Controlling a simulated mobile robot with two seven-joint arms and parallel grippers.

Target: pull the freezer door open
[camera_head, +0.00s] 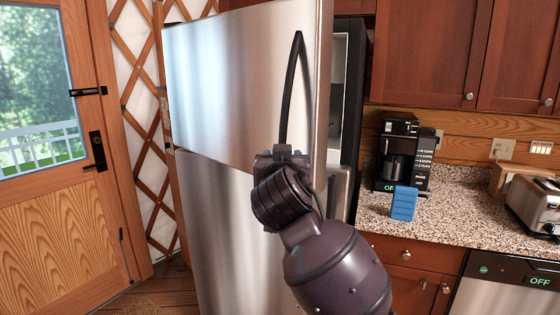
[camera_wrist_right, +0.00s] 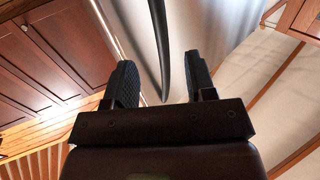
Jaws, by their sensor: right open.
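The freezer door (camera_head: 235,80) is the upper steel door of the fridge. It stands partly open, its side edge facing me and a strip of the pale interior (camera_head: 338,95) showing to its right. Its dark curved handle (camera_head: 289,95) runs down the door. My right gripper (camera_head: 282,153) is at the handle's lower end, partly hidden by my own wrist. In the right wrist view, the handle (camera_wrist_right: 161,50) passes between the two open fingers of the gripper (camera_wrist_right: 160,65), with a gap visible on both sides. My left gripper is not in view.
The lower fridge door (camera_head: 225,220) is beneath. A granite counter (camera_head: 445,215) to the right holds a coffee maker (camera_head: 398,150), a blue object (camera_head: 403,203) and a toaster (camera_head: 540,205). A wooden door (camera_head: 55,220) and lattice wall (camera_head: 140,110) stand at left.

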